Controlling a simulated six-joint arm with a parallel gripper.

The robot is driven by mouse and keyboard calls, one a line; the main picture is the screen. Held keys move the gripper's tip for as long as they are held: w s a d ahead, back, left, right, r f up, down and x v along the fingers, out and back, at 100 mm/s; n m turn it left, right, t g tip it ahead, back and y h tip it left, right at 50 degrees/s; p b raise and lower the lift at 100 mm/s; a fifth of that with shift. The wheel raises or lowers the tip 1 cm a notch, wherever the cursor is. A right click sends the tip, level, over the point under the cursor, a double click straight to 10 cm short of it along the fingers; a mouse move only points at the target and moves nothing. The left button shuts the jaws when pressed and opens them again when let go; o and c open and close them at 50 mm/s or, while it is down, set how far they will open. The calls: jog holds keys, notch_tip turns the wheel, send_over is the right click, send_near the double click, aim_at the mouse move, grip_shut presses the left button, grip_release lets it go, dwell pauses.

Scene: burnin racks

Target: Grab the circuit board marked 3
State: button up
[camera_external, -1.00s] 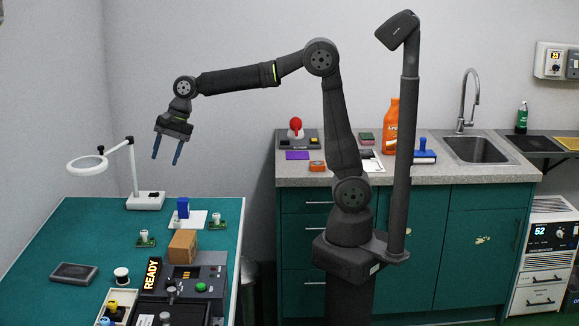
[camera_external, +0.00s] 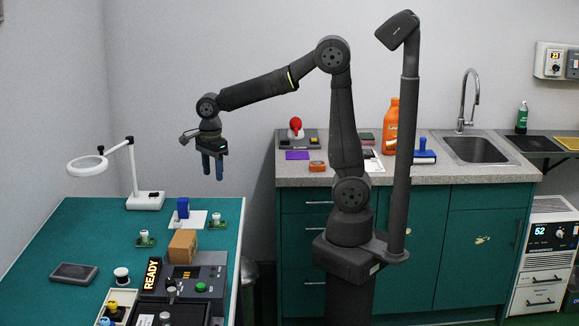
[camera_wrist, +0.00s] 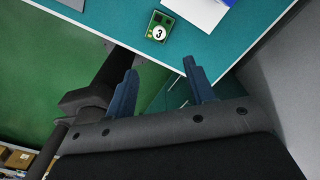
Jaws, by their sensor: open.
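The circuit board marked 3 (camera_wrist: 159,27) is a small green board with a white round top bearing a 3. In the wrist view it lies on the teal table near its edge, beyond my fingertips and roughly between them. In the external view, a small green board with a white cylinder (camera_external: 216,220) stands at the table's right edge, below my gripper; its number cannot be read there. A similar board (camera_external: 145,239) is farther left. My gripper (camera_external: 213,171) points down, open and empty, well above the table. Its blue fingers also show in the wrist view (camera_wrist: 160,85).
A blue block (camera_external: 183,207) stands on a white sheet (camera_external: 187,222) beside the right board. A magnifier lamp (camera_external: 140,170) stands at the back left. The air around my gripper is clear.

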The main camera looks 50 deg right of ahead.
aim_at(216, 214)
notch_tip(216, 214, down, 16)
jog(key=shift+d+r, duration=0.1)
jog(key=shift+r, duration=0.1)
jog(key=c, duration=1.1)
jog(key=shift+o, duration=0.2)
